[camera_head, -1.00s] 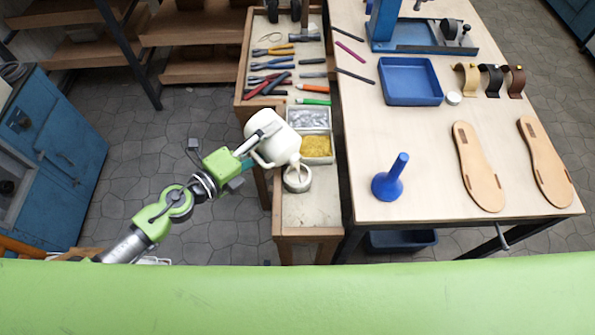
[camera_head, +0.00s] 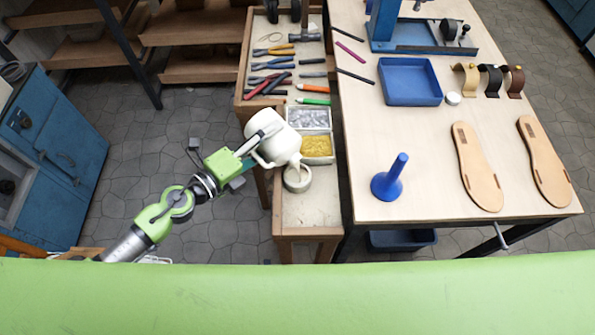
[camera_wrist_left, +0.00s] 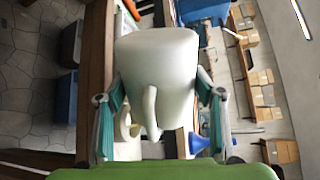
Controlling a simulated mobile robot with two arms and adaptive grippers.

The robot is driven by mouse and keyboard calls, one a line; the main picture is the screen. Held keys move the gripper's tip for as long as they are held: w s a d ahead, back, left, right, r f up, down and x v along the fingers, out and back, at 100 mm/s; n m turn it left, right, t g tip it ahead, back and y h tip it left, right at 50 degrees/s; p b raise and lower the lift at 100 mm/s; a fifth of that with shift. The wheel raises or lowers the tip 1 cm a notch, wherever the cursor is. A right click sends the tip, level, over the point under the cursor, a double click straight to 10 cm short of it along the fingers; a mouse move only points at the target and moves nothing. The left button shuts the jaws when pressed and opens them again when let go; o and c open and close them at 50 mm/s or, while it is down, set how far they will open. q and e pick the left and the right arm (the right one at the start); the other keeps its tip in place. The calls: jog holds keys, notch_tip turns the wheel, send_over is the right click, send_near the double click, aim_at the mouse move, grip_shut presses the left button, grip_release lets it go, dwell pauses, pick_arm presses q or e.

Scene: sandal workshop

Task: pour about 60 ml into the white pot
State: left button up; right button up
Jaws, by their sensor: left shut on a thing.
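A white jug (camera_head: 272,138) with a handle is tipped over, its mouth down to the right. My left gripper (camera_head: 256,150) is shut on the jug at its handle side; in the left wrist view the jug (camera_wrist_left: 157,70) fills the space between the fingers (camera_wrist_left: 160,112). The white pot (camera_head: 297,186) stands upright on the wooden side bench, right under the jug's mouth. A thin pale strip shows between mouth and pot; it looks like liquid, but the level inside is too small to tell. My right gripper is not in view.
Behind the pot are a tray of yellow pieces (camera_head: 316,146) and one of grey pieces (camera_head: 308,117). Hand tools lie farther back. The workbench to the right holds a blue funnel-shaped thing (camera_head: 388,184), a blue tray (camera_head: 410,80) and sandal soles (camera_head: 476,167). The bench front is clear.

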pick_arm(q)
jog(key=n, duration=0.1)
jog(key=n+b, duration=0.1)
jog(key=f+n+b, duration=0.1)
jog(key=shift+w+a+f+g+h, duration=0.1)
jog(key=shift+w+a+g+h, duration=0.2)
jog(key=shift+w, duration=0.05)
dwell(0.5)
jog(key=shift+f+n+b, duration=0.3)
jog(key=shift+f+b, duration=0.15)
jog(key=shift+b, duration=0.25)
jog(key=shift+r+n, duration=0.2)
jog(key=shift+n, duration=0.1)
jog(key=shift+n+g+h, duration=0.3)
jog(key=shift+n, duration=0.1)
jog(key=shift+r, duration=0.1)
